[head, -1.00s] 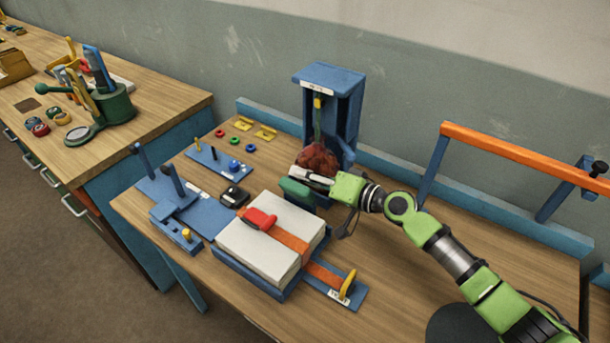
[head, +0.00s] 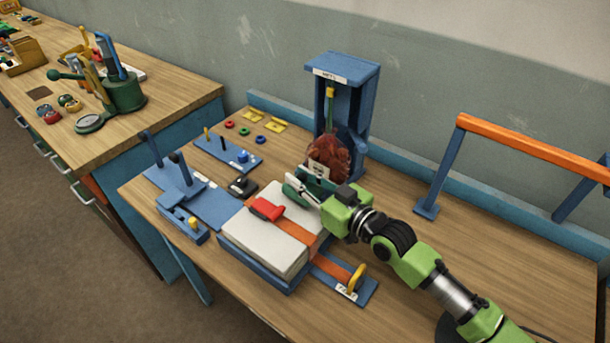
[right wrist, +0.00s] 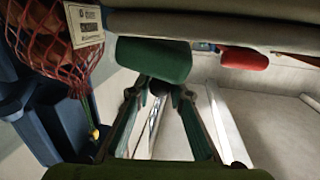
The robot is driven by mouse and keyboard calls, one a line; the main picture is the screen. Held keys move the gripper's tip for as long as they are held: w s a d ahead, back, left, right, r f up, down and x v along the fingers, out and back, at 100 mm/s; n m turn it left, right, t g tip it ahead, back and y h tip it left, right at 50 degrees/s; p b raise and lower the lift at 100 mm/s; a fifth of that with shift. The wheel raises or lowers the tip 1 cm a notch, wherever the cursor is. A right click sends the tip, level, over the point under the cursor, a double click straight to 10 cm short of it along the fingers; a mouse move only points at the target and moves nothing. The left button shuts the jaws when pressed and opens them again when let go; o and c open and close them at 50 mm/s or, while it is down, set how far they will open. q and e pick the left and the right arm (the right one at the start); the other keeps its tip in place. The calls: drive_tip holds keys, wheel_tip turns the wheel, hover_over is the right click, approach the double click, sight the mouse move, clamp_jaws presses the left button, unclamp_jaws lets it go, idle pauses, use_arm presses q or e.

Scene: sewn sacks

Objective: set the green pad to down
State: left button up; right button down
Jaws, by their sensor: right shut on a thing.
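The green pad (right wrist: 153,60) is a rounded block at the top middle of the right wrist view. In the head view the pad (head: 292,191) shows only in part, between the blue stand and the white block. My right gripper (head: 306,188) is at the pad, its fingers partly covering it. In the right wrist view the tips of the right gripper (right wrist: 160,86) meet at the pad's near edge, shut on it. The pad's mounting is hidden. My left gripper is in no view.
A blue stand (head: 343,68) holds a red net bag (head: 332,157) close behind the gripper. A white block (head: 262,245) with an orange strap and red handle (head: 266,209) lies in front. An orange rail (head: 530,148) stands at right. The table's right middle is clear.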

drive_tip(key=shift+s+a+f+n+t+b, duration=0.35)
drive_tip(key=shift+s+f+n, duration=0.15)
drive_tip(key=shift+n, duration=0.6)
drive_tip(key=c, duration=1.8)
unclamp_jaws()
drive_tip(key=shift+c, duration=0.2)
drive_tip(key=v, duration=1.2)
drive_tip(key=shift+d, duration=0.1)
